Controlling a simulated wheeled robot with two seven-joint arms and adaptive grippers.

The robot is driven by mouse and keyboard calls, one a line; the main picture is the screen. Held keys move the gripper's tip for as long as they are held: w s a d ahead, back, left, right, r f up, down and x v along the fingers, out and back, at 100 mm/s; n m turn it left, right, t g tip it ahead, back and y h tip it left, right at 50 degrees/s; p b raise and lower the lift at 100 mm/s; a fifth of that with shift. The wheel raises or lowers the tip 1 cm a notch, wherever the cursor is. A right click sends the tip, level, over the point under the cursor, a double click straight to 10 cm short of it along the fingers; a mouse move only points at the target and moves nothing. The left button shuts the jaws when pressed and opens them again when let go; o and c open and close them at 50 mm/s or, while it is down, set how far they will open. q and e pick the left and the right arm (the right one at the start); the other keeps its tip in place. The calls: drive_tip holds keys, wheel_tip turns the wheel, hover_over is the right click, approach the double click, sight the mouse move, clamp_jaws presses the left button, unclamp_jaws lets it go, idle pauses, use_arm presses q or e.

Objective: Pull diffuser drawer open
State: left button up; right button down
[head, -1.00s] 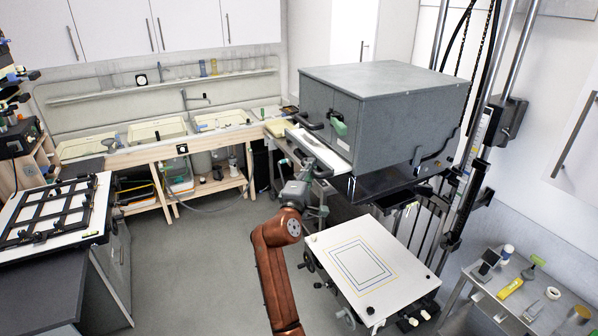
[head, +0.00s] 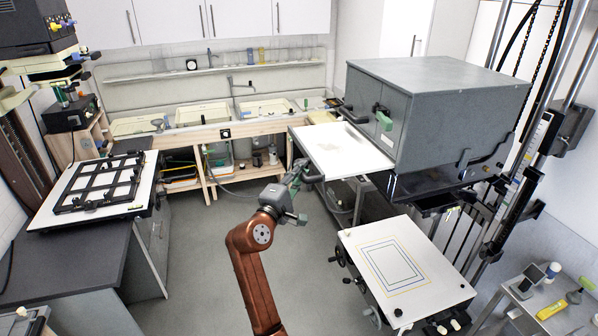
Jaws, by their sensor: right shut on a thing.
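The diffuser drawer (head: 343,150), a flat white panel, sticks far out to the left from under the big grey enlarger head (head: 440,105). Its dark handle (head: 314,177) is at the drawer's left front end. My right gripper (head: 302,174) is shut on this handle; its fingertips are small and partly hidden. My brown right arm reaches up to it from the bottom of the head view. My left gripper is not in view.
A white baseboard (head: 395,268) with yellow and blue frames lies below the head. A bench with a black masking frame (head: 97,183) stands at the left. A sink bench (head: 215,130) runs along the back. The floor (head: 190,270) between is clear.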

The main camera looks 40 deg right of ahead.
drive_tip(key=shift+f, duration=0.1)
drive_tip(key=c, duration=1.8)
unclamp_jaws()
drive_tip(key=shift+a, duration=0.1)
drive_tip(key=shift+v, duration=3.6)
